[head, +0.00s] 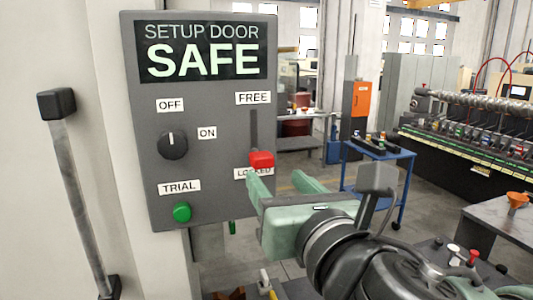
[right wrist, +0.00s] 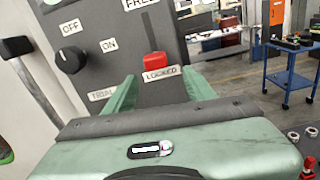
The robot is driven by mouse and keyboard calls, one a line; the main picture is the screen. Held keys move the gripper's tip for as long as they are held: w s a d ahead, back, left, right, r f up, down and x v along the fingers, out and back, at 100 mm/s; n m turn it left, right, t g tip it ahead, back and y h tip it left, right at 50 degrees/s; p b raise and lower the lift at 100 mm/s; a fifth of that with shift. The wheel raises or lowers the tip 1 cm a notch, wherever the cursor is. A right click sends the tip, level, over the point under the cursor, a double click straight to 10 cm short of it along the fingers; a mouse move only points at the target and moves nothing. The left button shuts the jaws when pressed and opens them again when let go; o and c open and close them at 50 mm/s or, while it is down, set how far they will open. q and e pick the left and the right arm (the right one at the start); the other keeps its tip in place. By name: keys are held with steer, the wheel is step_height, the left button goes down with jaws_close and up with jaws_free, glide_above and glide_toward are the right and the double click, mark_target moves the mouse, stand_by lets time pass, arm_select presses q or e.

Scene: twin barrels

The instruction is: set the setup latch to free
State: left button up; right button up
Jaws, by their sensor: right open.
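The setup latch is a red handle (head: 261,160) in a dark vertical slot on a grey panel (head: 215,185). It sits at the slot's lower end, just above the LOCKED label; the FREE label is at the top. It also shows in the right wrist view (right wrist: 155,60). My right gripper (head: 279,181) is open and empty, its fingers pointing at the panel just below and in front of the latch. In the right wrist view its fingers (right wrist: 158,84) stand left and right of the latch, apart from it. My left gripper is not in view.
The panel's display (head: 203,52) reads SETUP DOOR SAFE. A black knob (head: 173,145) points up toward OFF, with a green TRIAL button (head: 182,212) below. A door handle bar (head: 78,185) is at left. A blue cart (head: 378,160) stands farther back on the right.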

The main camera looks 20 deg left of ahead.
mark_target(264, 163)
steer(key=shift+s+a+r+n, duration=0.1)
steer(key=shift+r+n, duration=0.25)
steer(key=shift+n, duration=0.05)
steer(key=shift+w+a+r, duration=0.15)
steer(key=shift+w, duration=0.05)
steer(key=p+x, duration=0.3)
steer(key=x, duration=0.3)
steer(key=shift+a, duration=0.1)
steer(key=shift+w+a, duration=0.25)
steer(key=shift+w, duration=0.15)
steer(key=shift+c, duration=0.3)
jaws_close()
